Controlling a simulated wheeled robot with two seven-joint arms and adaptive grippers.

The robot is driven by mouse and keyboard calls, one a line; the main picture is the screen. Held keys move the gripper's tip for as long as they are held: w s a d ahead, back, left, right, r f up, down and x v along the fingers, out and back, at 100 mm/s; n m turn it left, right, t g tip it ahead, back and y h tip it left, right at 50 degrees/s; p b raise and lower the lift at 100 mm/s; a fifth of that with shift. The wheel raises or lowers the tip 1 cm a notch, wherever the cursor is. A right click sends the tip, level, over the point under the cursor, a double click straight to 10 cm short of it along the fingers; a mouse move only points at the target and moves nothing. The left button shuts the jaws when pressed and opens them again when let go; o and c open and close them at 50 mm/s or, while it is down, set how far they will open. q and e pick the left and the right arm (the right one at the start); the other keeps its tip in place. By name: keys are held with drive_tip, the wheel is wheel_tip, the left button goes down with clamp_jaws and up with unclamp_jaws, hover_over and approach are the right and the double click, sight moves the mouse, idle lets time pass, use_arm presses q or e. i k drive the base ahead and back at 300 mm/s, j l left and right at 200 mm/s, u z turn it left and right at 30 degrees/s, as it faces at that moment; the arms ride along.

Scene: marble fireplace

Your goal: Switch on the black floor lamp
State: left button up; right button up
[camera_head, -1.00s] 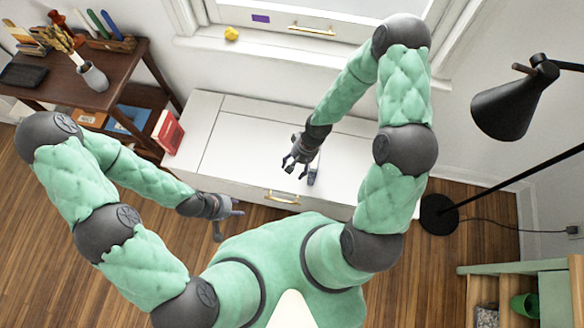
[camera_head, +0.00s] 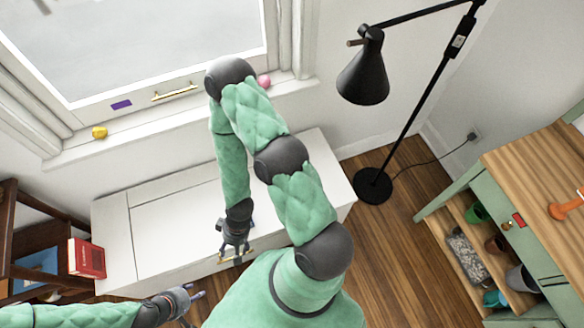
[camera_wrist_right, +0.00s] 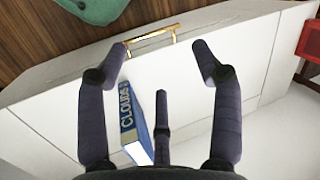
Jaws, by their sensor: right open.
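The black floor lamp stands right of the white bench in the head view, with its cone shade (camera_head: 364,80) tilted downward. Its slanted pole (camera_head: 418,112) rises from a round black base (camera_head: 373,186) on the floor. A small black box with a light mark (camera_head: 460,38) sits high on the pole. No glow shows at the shade. My right gripper (camera_head: 235,250) is over the bench front, well left of the lamp; in the wrist view its fingers (camera_wrist_right: 162,62) are spread and empty. My left gripper (camera_head: 194,306) is low at the bottom edge, fingers apart.
A blue book (camera_wrist_right: 131,122) lies on the white bench (camera_head: 175,215) near my right gripper. A red book (camera_head: 87,259) stands at the left. A wood-topped shelf unit (camera_head: 535,170) with pots is at the right. Wooden floor is clear between it and the bench.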

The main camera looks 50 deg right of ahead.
sight(459, 39)
drive_tip(key=z, duration=2.95)
